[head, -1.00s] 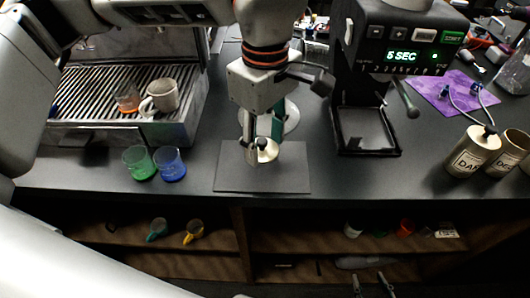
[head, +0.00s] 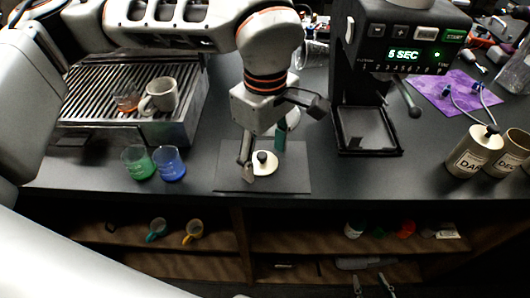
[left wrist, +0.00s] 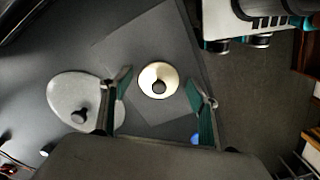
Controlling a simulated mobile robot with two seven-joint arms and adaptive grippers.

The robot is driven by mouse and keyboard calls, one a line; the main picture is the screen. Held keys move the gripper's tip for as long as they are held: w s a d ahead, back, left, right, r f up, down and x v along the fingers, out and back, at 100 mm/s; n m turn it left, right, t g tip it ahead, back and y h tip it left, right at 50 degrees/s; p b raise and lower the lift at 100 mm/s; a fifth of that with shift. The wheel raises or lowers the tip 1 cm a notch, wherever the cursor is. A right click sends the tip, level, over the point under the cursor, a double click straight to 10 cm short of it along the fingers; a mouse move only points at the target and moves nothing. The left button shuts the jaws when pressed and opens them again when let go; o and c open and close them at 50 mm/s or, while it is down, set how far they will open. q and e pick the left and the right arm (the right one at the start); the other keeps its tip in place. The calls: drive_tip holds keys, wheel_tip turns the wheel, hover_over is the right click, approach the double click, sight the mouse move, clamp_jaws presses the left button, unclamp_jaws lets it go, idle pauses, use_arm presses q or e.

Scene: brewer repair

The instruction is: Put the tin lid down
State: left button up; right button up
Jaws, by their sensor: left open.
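The tin lid (head: 265,167), a pale disc with a black knob, lies on the dark flat mat (head: 298,178) near the counter's front edge. It also shows in the left wrist view (left wrist: 149,75), knob towards the camera. My left gripper (head: 263,154) is open just above it, one finger to each side. In the left wrist view the fingers (left wrist: 165,84) stand apart from the lid, with gaps on both sides. A tin marked DAR… (head: 470,158) has a knobbed lid on. The tin beside it (head: 518,143) looks open. My right gripper is not in view.
Green (head: 137,164) and blue (head: 170,165) cups stand left of the mat. A larger pale lid-like piece with a black knob (left wrist: 62,92) lies behind the gripper. The grinder (head: 385,150) is to the right. Mugs (head: 194,233) stand on the shelf below.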

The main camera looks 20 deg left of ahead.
sight(265, 157)
use_arm(q)
wheel_tip(265, 157, up, 12)
drive_tip(key=shift+r+p, duration=0.2)
drive_tip(key=shift+p, duration=0.25)
drive_tip(key=shift+f, duration=0.1)
idle(0.5)
